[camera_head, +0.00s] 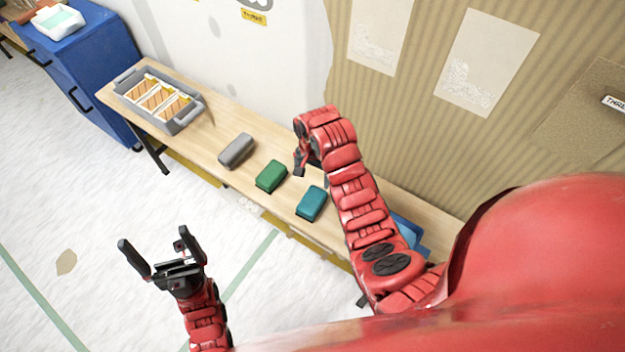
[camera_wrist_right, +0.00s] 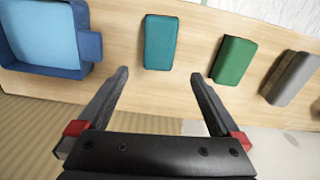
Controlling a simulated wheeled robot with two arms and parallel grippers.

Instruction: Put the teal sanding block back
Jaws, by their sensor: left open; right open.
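The teal sanding block (camera_head: 311,204) lies on the wooden table, to the right of the green block. It also shows in the right wrist view (camera_wrist_right: 160,42), beyond the fingertips and roughly between them. My right gripper (camera_head: 303,165) is over the table behind the blocks; in its wrist view its fingers (camera_wrist_right: 160,78) are spread, with nothing between them. My left gripper (camera_head: 152,255) is open and empty, over the floor in front of the table. A blue tray (camera_wrist_right: 40,62) with a lighter blue inside sits near the teal block; my right arm partly hides it in the head view.
A green block (camera_head: 271,176) and a grey block (camera_head: 237,150) lie in a row with the teal one on the table (camera_head: 215,118). A grey bin (camera_head: 186,117) with packed items stands at the table's left end. A patterned wall (camera_head: 415,130) rises behind.

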